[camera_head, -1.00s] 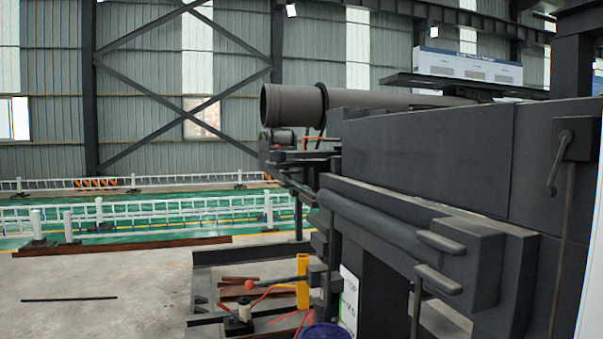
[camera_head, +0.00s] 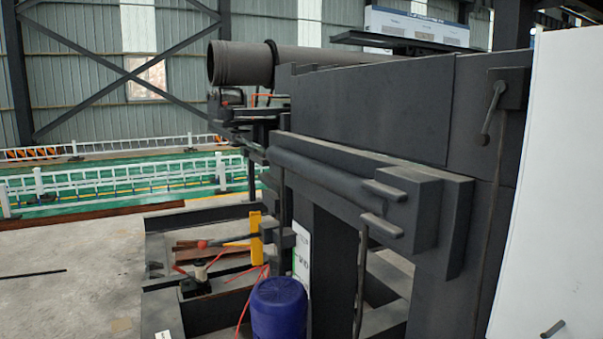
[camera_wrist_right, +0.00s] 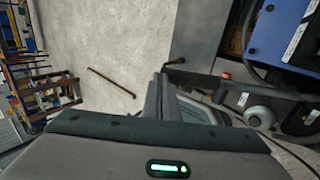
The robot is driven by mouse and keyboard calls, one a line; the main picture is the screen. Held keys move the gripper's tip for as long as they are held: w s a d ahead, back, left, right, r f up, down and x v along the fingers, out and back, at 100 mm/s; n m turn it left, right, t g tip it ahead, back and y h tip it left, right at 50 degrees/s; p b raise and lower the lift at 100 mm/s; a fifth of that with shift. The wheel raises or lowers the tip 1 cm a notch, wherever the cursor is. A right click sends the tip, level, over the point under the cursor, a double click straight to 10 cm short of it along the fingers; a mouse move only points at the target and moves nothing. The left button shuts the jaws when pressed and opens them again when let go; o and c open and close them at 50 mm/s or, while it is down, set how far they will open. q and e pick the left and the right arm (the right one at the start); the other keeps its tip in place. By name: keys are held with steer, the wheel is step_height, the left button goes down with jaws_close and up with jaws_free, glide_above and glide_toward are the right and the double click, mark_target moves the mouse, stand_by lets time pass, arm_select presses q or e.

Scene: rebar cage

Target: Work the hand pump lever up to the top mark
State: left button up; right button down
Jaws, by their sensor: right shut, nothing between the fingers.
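In the head view a hand pump (camera_head: 198,279) stands low at the lower left, in a dark floor frame. Its lever (camera_head: 228,239) is a thin dark rod with a red ball knob (camera_head: 202,243) at its left end. The lever lies close to level and passes by a yellow upright plate (camera_head: 256,238). I cannot make out a top mark. In the right wrist view my right gripper (camera_wrist_right: 160,80) is shut and empty, with bare floor beyond it. A small red-tipped piece (camera_wrist_right: 226,75) shows to its right, apart from the fingers. My left gripper is not in view.
A blue drum (camera_head: 279,308) stands right of the pump, near a white sign (camera_head: 302,252) and a loose red hose (camera_head: 249,300). A big dark machine (camera_head: 380,110) fills the middle. A white panel (camera_head: 560,180) blocks the right. Open floor (camera_head: 60,305) lies left.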

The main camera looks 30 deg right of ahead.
stand_by(0.3)
steer(key=shift+a+f+b, duration=0.3)
steer(key=shift+a+f, duration=0.1)
steer(key=shift+f, duration=0.2)
steer(key=shift+a+f+b, duration=0.35)
steer(key=shift+f, duration=0.3)
steer(key=shift+a+f+b, duration=0.3)
steer(key=shift+a+f, duration=0.1)
steer(key=shift+f, duration=0.25)
stand_by(0.4)
